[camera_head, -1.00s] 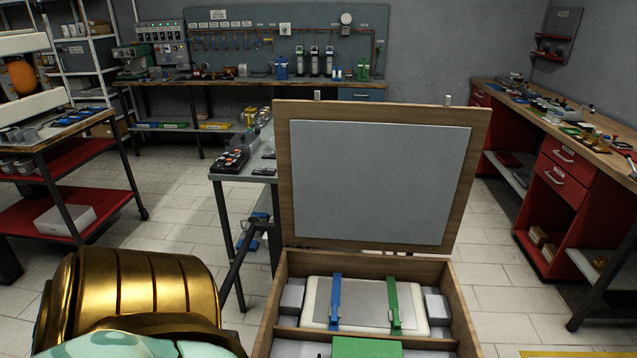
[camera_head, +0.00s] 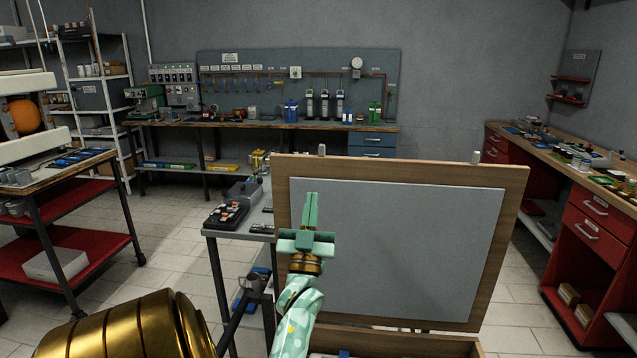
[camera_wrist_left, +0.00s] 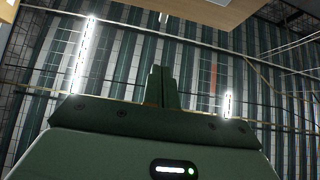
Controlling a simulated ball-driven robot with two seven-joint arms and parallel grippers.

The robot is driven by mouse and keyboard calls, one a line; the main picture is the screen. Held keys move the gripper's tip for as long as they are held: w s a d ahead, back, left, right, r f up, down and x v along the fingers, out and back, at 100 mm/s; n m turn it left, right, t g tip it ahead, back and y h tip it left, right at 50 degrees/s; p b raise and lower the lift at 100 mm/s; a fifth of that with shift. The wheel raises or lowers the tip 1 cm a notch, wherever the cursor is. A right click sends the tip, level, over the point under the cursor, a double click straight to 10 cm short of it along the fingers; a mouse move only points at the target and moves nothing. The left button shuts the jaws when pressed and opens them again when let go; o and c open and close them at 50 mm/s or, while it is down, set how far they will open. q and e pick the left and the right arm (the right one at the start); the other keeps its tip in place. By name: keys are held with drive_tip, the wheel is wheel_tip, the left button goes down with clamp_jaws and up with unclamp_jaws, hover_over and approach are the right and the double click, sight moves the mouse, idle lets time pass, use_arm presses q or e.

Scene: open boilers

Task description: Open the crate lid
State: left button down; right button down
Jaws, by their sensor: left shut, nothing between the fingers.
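The crate lid (camera_head: 420,240) stands raised, upright at the back of the wooden crate (camera_head: 400,342), with its grey inner panel facing me. Only the crate's top back edge shows at the bottom of the head view; most of its inside is out of view. My left gripper (camera_head: 312,212) is shut and empty, pointing up in front of the lid's left part. I cannot tell whether it touches the lid. In the left wrist view the shut fingers (camera_wrist_left: 158,85) point toward the ceiling, and a wooden edge (camera_wrist_left: 215,12) shows at the top. My right gripper is not in view.
A grey side table (camera_head: 228,233) with small parts stands left of the lid. A red-shelved cart (camera_head: 75,235) is at the left, a long workbench (camera_head: 270,124) at the back, and a red-drawer bench (camera_head: 590,225) at the right. Tiled floor lies open between them.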

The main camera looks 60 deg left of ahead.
sight(319, 160)
use_arm(q)
drive_tip(key=x, duration=0.3)
drive_tip(key=f+x, duration=0.1)
drive_tip(key=x, duration=0.3)
drive_tip(key=w+a+x, duration=0.1)
drive_tip(key=x, duration=0.3)
drive_tip(key=shift+w+a+f, duration=0.2)
drive_tip(key=shift+f, duration=0.05)
drive_tip(key=shift+w+a, duration=0.35)
drive_tip(key=shift+a, duration=0.1)
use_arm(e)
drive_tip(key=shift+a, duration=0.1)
use_arm(q)
drive_tip(key=shift+w+a+r, duration=0.1)
drive_tip(key=shift+w+a, duration=0.05)
drive_tip(key=shift+a, duration=0.05)
drive_tip(key=w+a, duration=0.2)
drive_tip(key=w+a+h, duration=0.1)
drive_tip(key=w+a, duration=0.1)
drive_tip(key=a, duration=0.1)
drive_tip(key=w+a+g+h, duration=0.1)
drive_tip(key=w+a, duration=0.1)
drive_tip(key=shift+a, duration=0.25)
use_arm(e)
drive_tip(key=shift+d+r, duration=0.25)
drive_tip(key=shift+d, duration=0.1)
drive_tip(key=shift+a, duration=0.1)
